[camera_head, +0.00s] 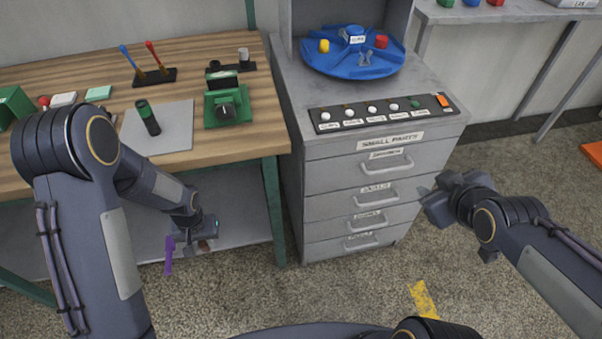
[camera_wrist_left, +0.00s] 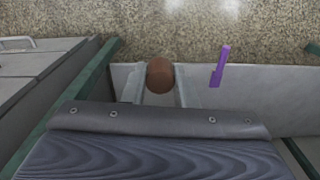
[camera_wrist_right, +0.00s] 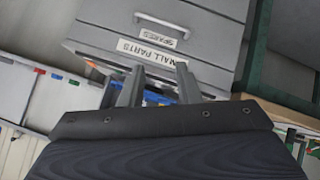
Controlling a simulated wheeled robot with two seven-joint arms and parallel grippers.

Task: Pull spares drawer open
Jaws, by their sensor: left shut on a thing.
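The grey cabinet (camera_head: 338,190) marked SMALL PARTS has several drawers, all looking shut. The spares drawer (camera_head: 386,165) is the top one, just under that sign; its label reads SPARES in the right wrist view. Its bar handle (camera_head: 387,163) also shows in the right wrist view (camera_wrist_right: 162,24). My right gripper (camera_head: 428,207) is open and empty, right of the drawer fronts and apart from the handle; its fingers show apart in its wrist view (camera_wrist_right: 156,88). My left gripper (camera_head: 204,240) is shut on a brown round thing (camera_wrist_left: 160,75), low in front of the workbench.
The wooden workbench (camera_head: 60,85) with green legs stands left of the cabinet. A blue round tray (camera_head: 315,60) and a dark strip of knobs (camera_head: 350,117) sit on the cabinet. A purple piece (camera_head: 168,255) shows near my left gripper. Floor before the drawers looks clear.

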